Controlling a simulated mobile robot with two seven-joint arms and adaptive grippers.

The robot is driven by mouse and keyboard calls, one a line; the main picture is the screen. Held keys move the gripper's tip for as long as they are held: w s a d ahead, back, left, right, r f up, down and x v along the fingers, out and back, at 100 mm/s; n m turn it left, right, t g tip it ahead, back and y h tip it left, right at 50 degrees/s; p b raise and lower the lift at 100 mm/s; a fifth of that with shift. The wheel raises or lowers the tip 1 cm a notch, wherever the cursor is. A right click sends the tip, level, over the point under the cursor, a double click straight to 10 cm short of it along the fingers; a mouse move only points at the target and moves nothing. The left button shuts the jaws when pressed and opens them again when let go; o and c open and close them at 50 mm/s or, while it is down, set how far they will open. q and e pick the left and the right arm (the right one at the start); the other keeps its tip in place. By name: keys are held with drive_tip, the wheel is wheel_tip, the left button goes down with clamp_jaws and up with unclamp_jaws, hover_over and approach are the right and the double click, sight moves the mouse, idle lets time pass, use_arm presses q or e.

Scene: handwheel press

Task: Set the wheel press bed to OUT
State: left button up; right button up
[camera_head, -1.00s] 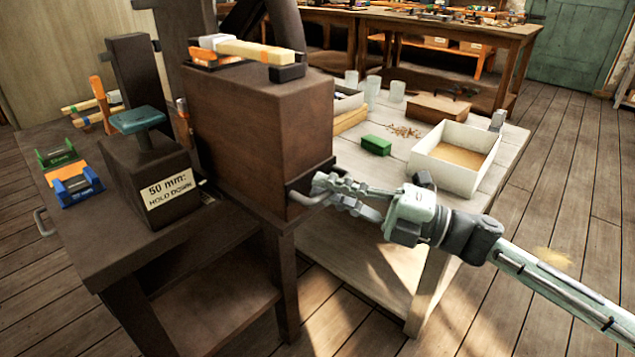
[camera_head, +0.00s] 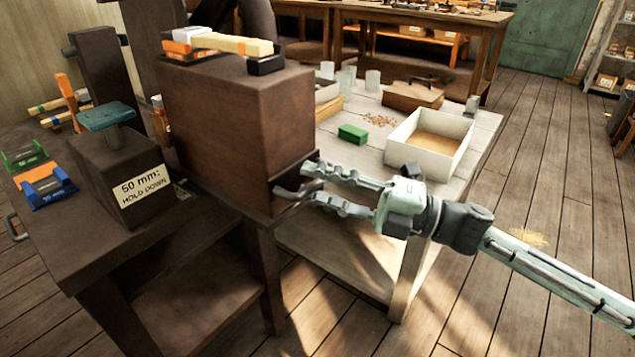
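The press bed appears as a large dark brown block (camera_head: 235,135) on the dark bench, with a bent metal handle (camera_head: 284,193) low on its right end. My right gripper (camera_head: 313,183) is at that handle. Its two fingers are spread apart, one above the other, with the tips close to the handle's outer end. I cannot tell whether they touch it. A sign reading "50 mm: HOLD DOWN" (camera_head: 143,190) is on a dark block with a teal-topped pedal or button (camera_head: 107,117). No OUT marking is legible. My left gripper is not in view.
Green and blue holders (camera_head: 45,188) lie on the bench at left. On the pale table behind are a green box (camera_head: 352,133) and an open white box (camera_head: 397,131). The floor at right is clear.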

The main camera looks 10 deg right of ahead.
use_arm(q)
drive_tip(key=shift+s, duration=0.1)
use_arm(e)
drive_tip(key=v, duration=1.2)
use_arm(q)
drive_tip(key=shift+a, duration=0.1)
use_arm(e)
drive_tip(key=w+d+f+m+t+h, duration=0.5)
drive_tip(key=w+f+m+t+h, duration=0.45)
drive_tip(key=m, duration=0.55)
drive_tip(key=s+d+f+m+g+h, duration=0.2)
drive_tip(key=f+m+h, duration=0.2)
drive_tip(key=f, duration=0.2)
drive_tip(key=s+d+f+m+g+h, duration=0.1)
drive_tip(key=s+d+f+m+h, duration=0.1)
drive_tip(key=d+f+m+h, duration=0.3)
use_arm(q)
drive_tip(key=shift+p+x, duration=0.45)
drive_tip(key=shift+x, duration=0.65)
use_arm(e)
drive_tip(key=s+a+f+m+g+h, duration=0.1)
drive_tip(key=s+a+f+m+g, duration=0.1)
drive_tip(key=s+f+m+g, duration=0.4)
drive_tip(key=s+f+g, duration=0.5)
drive_tip(key=s+f, duration=0.6)
drive_tip(key=s, duration=0.4)
drive_tip(key=shift+s+a+f+m, duration=0.25)
drive_tip(key=shift+a+f+m, duration=0.05)
drive_tip(key=shift+f+m, duration=0.1)
